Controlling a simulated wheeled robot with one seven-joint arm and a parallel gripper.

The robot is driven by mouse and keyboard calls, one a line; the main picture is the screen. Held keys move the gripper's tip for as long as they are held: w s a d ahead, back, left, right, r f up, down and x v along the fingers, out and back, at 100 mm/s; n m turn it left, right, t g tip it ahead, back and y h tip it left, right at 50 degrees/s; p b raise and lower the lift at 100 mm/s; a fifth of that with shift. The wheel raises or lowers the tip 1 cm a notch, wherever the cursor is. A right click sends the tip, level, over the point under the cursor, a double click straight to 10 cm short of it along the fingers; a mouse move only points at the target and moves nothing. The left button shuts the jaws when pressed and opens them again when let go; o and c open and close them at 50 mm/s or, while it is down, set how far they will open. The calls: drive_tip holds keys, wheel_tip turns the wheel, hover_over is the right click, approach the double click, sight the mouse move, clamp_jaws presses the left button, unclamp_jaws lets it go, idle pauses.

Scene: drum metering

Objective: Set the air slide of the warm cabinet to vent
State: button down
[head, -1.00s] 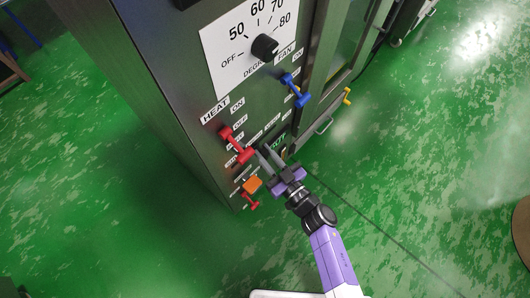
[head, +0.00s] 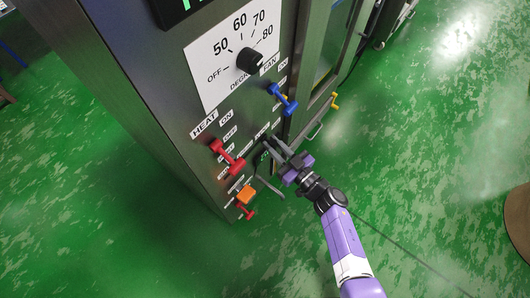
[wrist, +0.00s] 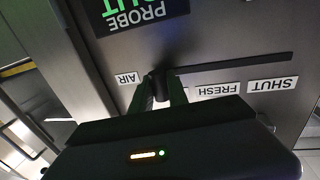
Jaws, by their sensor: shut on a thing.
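The warm cabinet (head: 150,110) shows its control panel in the head view. My gripper (head: 268,146) is at the lower right of this panel. The wrist view shows the panel upside down, with the air slide's dark slot (wrist: 240,64) running right from my gripper (wrist: 162,88). My gripper is shut on the dark air slide knob (wrist: 157,80), beside the AIR label (wrist: 127,78). The FRESH label (wrist: 217,90) and SHUT label (wrist: 272,85) lie farther right along the slot. No vent label is readable; my fingers and wrist hide part of the panel.
Red switches (head: 227,157), an orange knob (head: 246,194) and a blue switch (head: 283,98) stick out near my gripper. The black dial (head: 249,60) is above. Green floor (head: 430,180) is open on the right.

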drive_tip(key=shift+w+d, duration=0.25)
drive_tip(key=c, duration=1.3)
unclamp_jaws()
drive_tip(key=shift+s, duration=0.15)
drive_tip(key=p+v, duration=0.1)
drive_tip(key=v, duration=0.6)
drive_tip(key=shift+s+d, duration=0.2)
